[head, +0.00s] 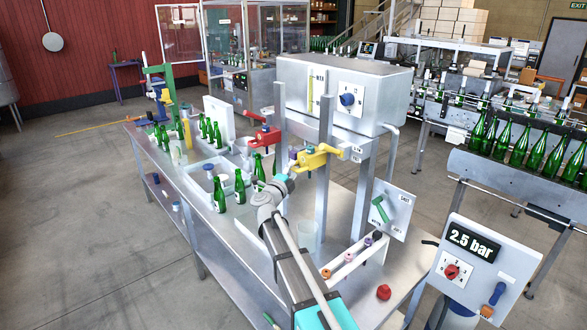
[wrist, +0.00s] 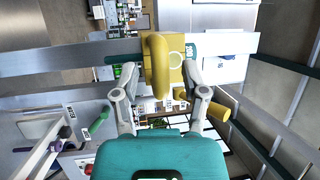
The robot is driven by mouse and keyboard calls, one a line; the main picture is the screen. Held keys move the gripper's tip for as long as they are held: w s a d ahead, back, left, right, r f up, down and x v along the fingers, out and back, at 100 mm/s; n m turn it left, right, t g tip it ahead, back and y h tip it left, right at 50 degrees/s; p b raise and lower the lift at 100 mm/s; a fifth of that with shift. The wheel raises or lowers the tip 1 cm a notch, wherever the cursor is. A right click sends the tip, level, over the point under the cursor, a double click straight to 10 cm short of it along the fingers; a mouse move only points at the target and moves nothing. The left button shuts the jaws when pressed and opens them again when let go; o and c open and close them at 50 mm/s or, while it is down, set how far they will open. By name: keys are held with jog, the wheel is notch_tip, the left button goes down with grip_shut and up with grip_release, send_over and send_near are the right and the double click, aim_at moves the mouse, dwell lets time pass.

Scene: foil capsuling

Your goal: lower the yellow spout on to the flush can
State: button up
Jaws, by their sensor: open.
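The yellow spout (head: 314,158) sits on the front of the frame under the large grey tank, in the middle of the head view. It also fills the upper middle of the wrist view (wrist: 158,65), with a yellow handle to its right. My gripper (wrist: 155,72) is open, its grey fingers apart on either side of the spout; I cannot tell whether they touch it. In the head view my gripper (head: 288,172) is just left of the spout. A translucent cylinder (head: 309,236) stands on the bench below the spout; it may be the flush can.
The grey tank (head: 345,92) stands on metal posts close to my arm. A red spout (head: 265,136) and green bottles (head: 220,196) are to the left. A panel with a green lever (head: 390,210) and a red knob (head: 384,292) are to the right.

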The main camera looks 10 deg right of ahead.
jog(key=shift+w+d+r, duration=0.1)
jog(key=shift+w+d, duration=0.25)
jog(key=shift+w, duration=0.2)
grip_shut()
